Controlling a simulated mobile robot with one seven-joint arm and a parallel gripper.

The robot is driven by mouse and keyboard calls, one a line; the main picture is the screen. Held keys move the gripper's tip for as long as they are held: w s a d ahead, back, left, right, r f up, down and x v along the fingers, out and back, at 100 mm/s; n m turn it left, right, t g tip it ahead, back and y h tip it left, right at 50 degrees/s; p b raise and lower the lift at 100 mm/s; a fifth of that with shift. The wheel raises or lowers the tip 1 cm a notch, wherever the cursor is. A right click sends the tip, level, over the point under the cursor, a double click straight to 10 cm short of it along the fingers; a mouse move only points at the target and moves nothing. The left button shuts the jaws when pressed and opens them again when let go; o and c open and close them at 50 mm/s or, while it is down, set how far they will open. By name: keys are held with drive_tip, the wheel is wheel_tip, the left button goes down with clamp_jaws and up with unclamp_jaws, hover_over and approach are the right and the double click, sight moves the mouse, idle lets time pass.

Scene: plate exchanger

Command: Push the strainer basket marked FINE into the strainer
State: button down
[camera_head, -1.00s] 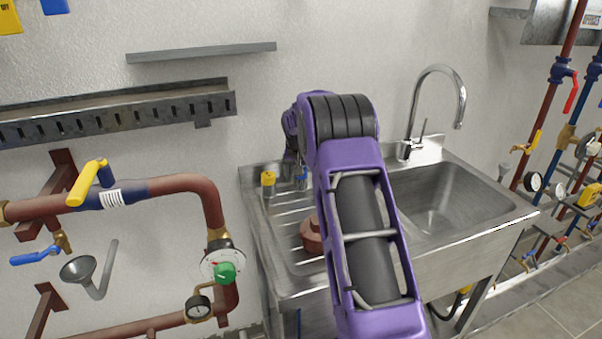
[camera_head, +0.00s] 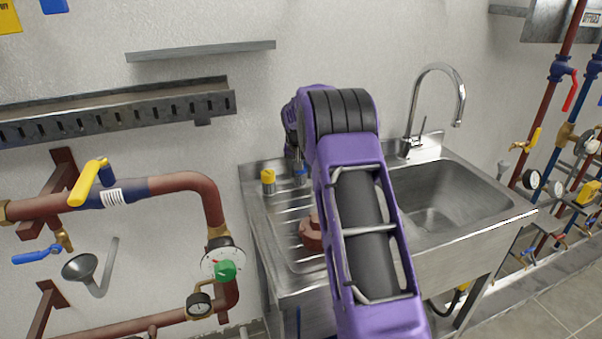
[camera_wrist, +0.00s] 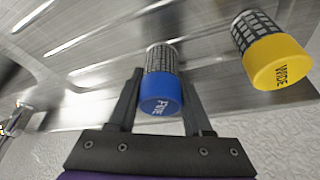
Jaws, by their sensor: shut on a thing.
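The FINE strainer basket (camera_wrist: 161,90) has a blue cap with white lettering and a grey mesh body. In the wrist view it stands between the fingers of my gripper (camera_wrist: 162,76), which is shut on it. In the head view, its blue cap (camera_head: 300,172) shows beside my arm over the sink's drainboard. A reddish-brown fitting (camera_head: 311,234) sits on the drainboard, partly hidden by my arm; I cannot tell whether it is the strainer.
A yellow-capped basket marked WIDE (camera_wrist: 278,62) stands close by on the drainboard (camera_head: 283,212). The sink bowl (camera_head: 450,205) and tap (camera_head: 460,105) are to the right.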

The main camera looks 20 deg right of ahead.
wheel_tip(320, 180, up, 8)
drive_tip(key=p, duration=0.4)
drive_tip(key=shift+p, duration=0.4)
drive_tip(key=shift+s+a, duration=0.1)
